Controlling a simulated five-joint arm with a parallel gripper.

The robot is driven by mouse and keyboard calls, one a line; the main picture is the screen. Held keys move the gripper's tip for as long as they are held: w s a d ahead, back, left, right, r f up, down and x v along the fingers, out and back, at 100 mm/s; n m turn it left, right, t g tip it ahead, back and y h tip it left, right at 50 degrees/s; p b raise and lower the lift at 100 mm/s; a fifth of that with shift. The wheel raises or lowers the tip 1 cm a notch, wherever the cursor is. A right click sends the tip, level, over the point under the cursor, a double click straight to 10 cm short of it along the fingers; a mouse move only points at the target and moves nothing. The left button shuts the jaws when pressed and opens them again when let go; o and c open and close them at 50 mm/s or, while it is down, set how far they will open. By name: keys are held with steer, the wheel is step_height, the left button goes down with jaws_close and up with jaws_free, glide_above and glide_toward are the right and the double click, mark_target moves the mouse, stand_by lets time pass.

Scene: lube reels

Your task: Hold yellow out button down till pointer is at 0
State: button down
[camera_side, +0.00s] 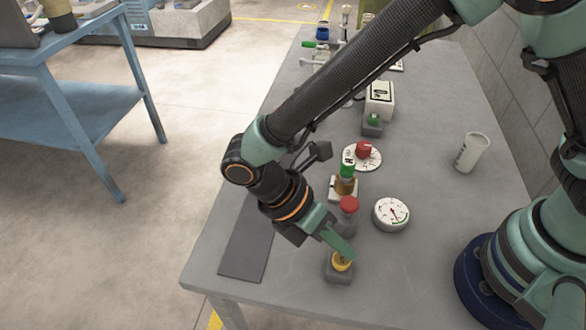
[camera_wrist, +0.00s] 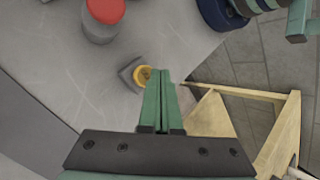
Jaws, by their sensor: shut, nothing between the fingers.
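The yellow button (camera_side: 341,261) sits on a small grey box near the front edge of the bench. My gripper (camera_side: 347,252) is shut, and its tips are at the yellow button, partly over it; I cannot tell whether they touch or press it. In the wrist view the yellow button (camera_wrist: 142,75) shows just left of the shut green fingers (camera_wrist: 160,75). The white dial gauge (camera_side: 391,214) lies to the right of the button, face up. Its thin red pointer is too small to read exactly.
A red mushroom button (camera_side: 348,205) stands just behind the yellow one; it also shows in the wrist view (camera_wrist: 105,10). Behind it are a green-topped fitting (camera_side: 347,170) and a red knob on a white dial (camera_side: 363,150). A white cup (camera_side: 470,153) stands at the right.

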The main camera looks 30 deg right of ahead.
mark_target(338, 258)
steer(key=shift+f, duration=0.2)
stand_by(0.7)
steer(key=shift+w+d+f, duration=0.1)
steer(key=shift+f, duration=0.15)
steer(key=shift+f, duration=0.45)
stand_by(0.7)
steer(key=shift+r, duration=0.1)
stand_by(2.6)
steer(key=shift+r, duration=0.8)
steer(key=shift+r, duration=2.5)
